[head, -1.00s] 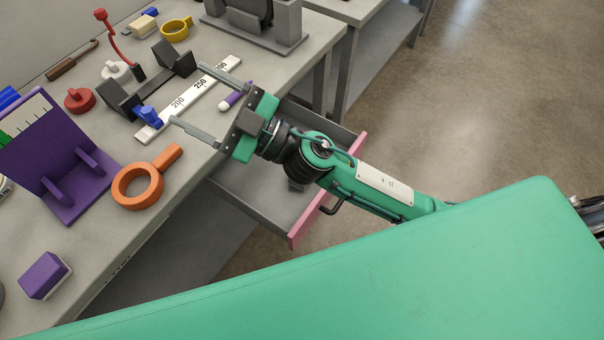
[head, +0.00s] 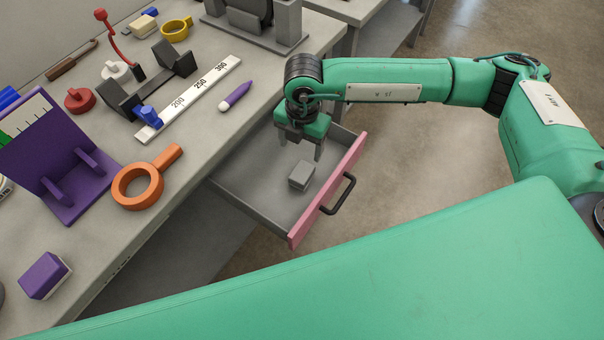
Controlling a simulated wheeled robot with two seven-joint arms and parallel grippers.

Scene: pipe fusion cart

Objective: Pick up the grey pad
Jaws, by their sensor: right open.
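The grey pad (head: 301,176) is a small grey block lying on the floor of the open drawer (head: 253,196), near the drawer's middle. My right gripper (head: 300,152) points down over the drawer, above and slightly behind the pad. Its jaws are open and empty, with a gap between the fingertips and the pad as far as I can see. My left gripper is not in the head view.
The drawer has a pink front (head: 328,190) with a dark handle (head: 340,194). On the workbench are a white ruler (head: 189,98), a purple marker (head: 236,96), an orange ring tool (head: 138,186), a purple stand (head: 57,160) and a purple block (head: 43,275). The rest of the drawer looks bare.

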